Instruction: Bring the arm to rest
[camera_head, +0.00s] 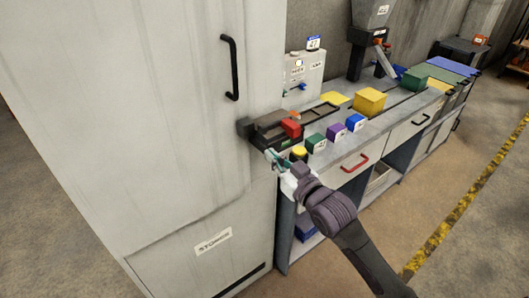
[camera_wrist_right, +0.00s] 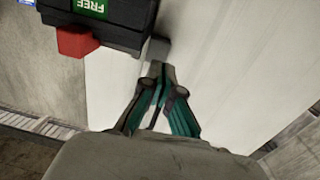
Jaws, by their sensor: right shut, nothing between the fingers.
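My right gripper (camera_head: 275,158) reaches in from the lower right in the head view. It is empty, with its teal-lined fingers closed together beside the grey cabinet (camera_head: 150,110) and close to the counter's near left corner. In the right wrist view the gripper (camera_wrist_right: 158,82) points toward the pale cabinet face, with nothing between its fingers. I cannot tell whether it touches anything. My left gripper is not in view.
A dark device (camera_head: 265,130) with a red block (camera_head: 291,127) sits just beyond the gripper; its green label reads FREE in the wrist view. Green (camera_head: 316,143), purple (camera_head: 336,132) and blue (camera_head: 355,122) blocks line the counter edge. Open floor lies right.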

